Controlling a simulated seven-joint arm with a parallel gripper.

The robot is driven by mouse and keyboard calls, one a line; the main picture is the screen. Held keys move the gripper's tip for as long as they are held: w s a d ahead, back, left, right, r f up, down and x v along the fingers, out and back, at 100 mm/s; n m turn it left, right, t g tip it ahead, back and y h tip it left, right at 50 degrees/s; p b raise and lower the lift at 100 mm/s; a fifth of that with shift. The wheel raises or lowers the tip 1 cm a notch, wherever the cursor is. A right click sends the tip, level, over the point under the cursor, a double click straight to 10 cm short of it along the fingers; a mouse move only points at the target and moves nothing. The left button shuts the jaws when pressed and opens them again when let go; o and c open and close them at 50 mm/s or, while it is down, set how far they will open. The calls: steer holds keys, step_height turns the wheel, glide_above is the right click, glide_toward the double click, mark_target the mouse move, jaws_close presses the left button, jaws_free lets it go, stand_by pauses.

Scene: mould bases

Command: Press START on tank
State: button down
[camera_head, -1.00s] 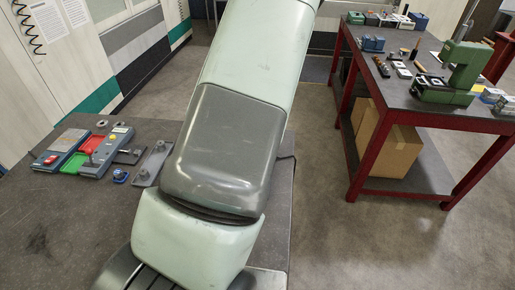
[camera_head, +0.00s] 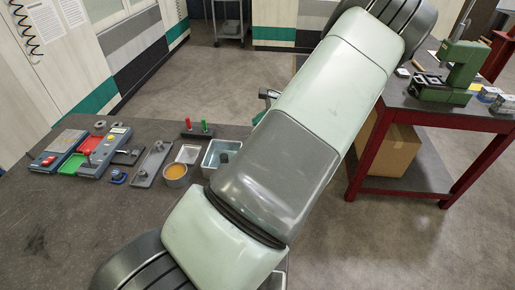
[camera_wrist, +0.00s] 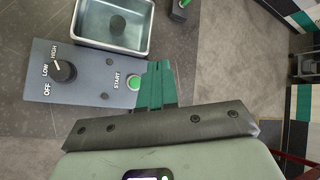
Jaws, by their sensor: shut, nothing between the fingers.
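The tank (camera_wrist: 78,35) is a metal basin with liquid and a dark round thing inside. Its grey-blue panel (camera_wrist: 85,88) carries a round green START button (camera_wrist: 133,82) and a black knob (camera_wrist: 62,70) marked OFF, LOW and HIGH. My gripper (camera_wrist: 158,66) is shut, with green fingers side by side just right of the START button in the wrist view. I cannot tell its height above the panel. In the head view the tank (camera_head: 209,160) is partly hidden behind my arm, which also hides the button. A bit of my gripper (camera_head: 268,95) shows past the arm.
A block with a red peg (camera_head: 188,123) and a green peg stands behind the tank. The bench front left is clear.

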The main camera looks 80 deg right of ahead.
steer(key=shift+f, duration=4.15)
steer(key=shift+f, duration=0.1)
steer(key=shift+f, duration=0.3)
steer(key=shift+f, duration=0.35)
steer(key=shift+r, duration=0.75)
steer(key=shift+r, duration=2.5)
